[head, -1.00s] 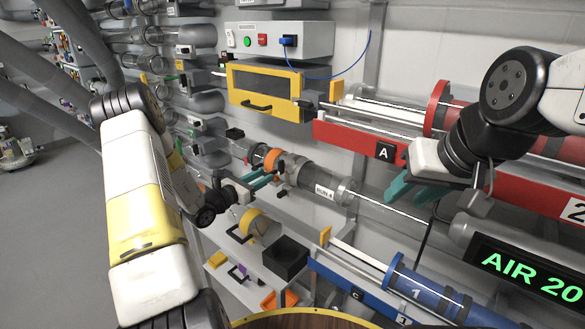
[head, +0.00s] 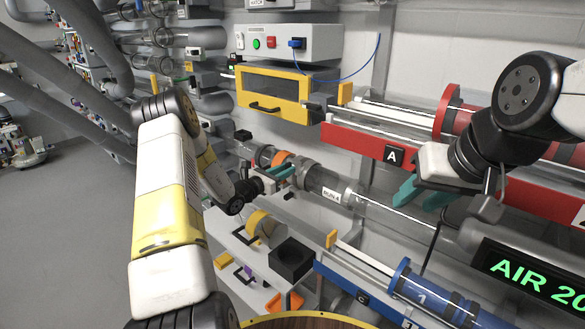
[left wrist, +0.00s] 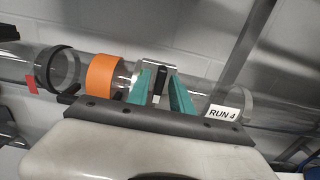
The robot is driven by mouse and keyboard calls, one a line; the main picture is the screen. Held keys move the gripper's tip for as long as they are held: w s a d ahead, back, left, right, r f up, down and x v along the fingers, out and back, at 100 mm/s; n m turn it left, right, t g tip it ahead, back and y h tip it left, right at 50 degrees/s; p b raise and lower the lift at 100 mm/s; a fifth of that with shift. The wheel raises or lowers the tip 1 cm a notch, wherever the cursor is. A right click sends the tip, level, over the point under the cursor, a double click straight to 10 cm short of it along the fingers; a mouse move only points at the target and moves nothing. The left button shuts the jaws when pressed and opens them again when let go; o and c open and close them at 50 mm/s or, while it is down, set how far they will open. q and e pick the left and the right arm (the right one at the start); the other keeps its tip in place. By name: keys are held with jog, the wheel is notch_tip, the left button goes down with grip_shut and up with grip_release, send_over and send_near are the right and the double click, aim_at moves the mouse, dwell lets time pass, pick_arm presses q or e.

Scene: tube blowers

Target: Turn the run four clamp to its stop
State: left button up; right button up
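The run four tube is clear and bears a "RUN 4" label (head: 331,195), which also shows in the left wrist view (left wrist: 225,112). An orange ring (left wrist: 103,75) sits around the tube left of the clamp (left wrist: 158,78), which is metallic with a dark upright part. My left gripper (head: 280,172) is at the tube. In the left wrist view its teal fingers (left wrist: 160,88) stand apart on either side of the clamp's dark part, with gaps visible; contact cannot be told. My right gripper (head: 422,194) is open and empty in front of the red rail.
A yellow-framed drawer (head: 272,92) and a control box (head: 287,45) are above the run. A red tube rail (head: 350,137) is at right, a blue one (head: 345,280) below. A black open box (head: 291,260) stands on a shelf below.

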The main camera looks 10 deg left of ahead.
pick_arm(q)
grip_shut()
jog(key=m, duration=1.7)
jog(key=shift+s+d+f+m, duration=0.15)
jog(key=shift+f+m, duration=0.25)
dwell(0.4)
jog(key=shift+o, duration=1.5)
grip_release()
